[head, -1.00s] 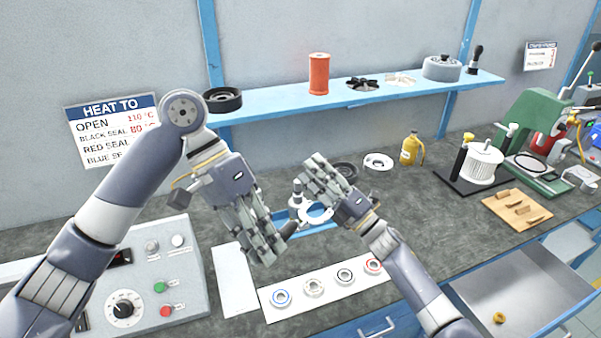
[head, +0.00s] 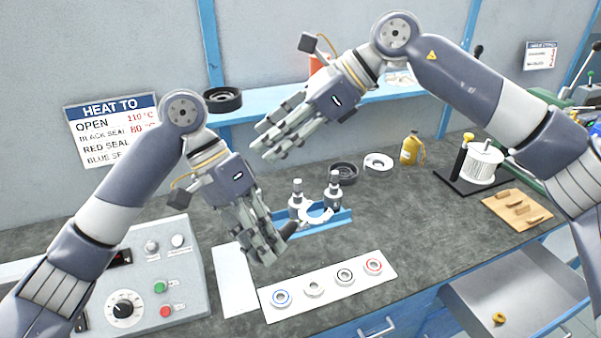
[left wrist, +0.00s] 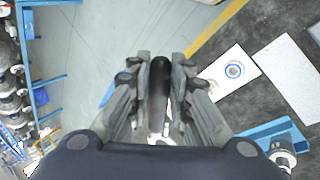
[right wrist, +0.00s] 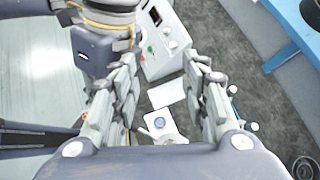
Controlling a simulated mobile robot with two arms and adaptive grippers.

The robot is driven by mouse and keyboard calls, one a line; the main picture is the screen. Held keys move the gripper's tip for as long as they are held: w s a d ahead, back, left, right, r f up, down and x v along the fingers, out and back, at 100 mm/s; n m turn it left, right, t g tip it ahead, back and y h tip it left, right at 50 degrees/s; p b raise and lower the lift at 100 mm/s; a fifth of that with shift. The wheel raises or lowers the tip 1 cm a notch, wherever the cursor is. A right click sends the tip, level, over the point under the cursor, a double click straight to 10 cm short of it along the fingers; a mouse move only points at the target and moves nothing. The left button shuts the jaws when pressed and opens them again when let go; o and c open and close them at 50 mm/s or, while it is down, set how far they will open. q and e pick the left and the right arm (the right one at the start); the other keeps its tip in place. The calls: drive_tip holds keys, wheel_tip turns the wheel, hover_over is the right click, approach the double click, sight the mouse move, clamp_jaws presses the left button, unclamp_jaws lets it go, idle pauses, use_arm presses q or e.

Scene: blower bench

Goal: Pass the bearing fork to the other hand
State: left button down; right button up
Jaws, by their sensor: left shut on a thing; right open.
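My left gripper (head: 266,242) is shut on the bearing fork, above the bench near the white strip. The fork's black handle (left wrist: 158,88) stands between the fingers in the left wrist view, and its dark end (head: 290,229) shows beside the fingertips in the head view. My right gripper (head: 274,146) is open and empty, raised above and right of the left one, in front of the wall and shelf. In the right wrist view the space between its fingers (right wrist: 168,105) holds nothing.
A white strip (head: 327,294) with several bearings lies in front. A control box (head: 150,275) is at left. The blue shelf (head: 262,103) is close to the right gripper.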

sight(289, 224)
use_arm(q)
drive_tip(key=shift+s+r, duration=0.1)
drive_tip(key=shift+a, duration=0.1)
use_arm(e)
drive_tip(key=s+d+f+n+h, duration=0.2)
drive_tip(key=s+d+n+h, duration=0.1)
drive_tip(key=s+n+h, duration=0.65)
drive_tip(key=shift+n+t+y, duration=0.4)
drive_tip(key=shift+n+y, duration=0.35)
drive_tip(key=shift+n, duration=0.1)
drive_tip(key=w+f, duration=0.1)
drive_tip(key=f, duration=0.3)
drive_tip(key=w+a+f, duration=0.1)
drive_tip(key=f, duration=0.3)
drive_tip(key=w+f, duration=0.1)
drive_tip(key=f, duration=0.3)
drive_tip(key=shift+a, duration=0.2)
clamp_jaws()
use_arm(q)
drive_tip(key=c, duration=1.4)
unclamp_jaws()
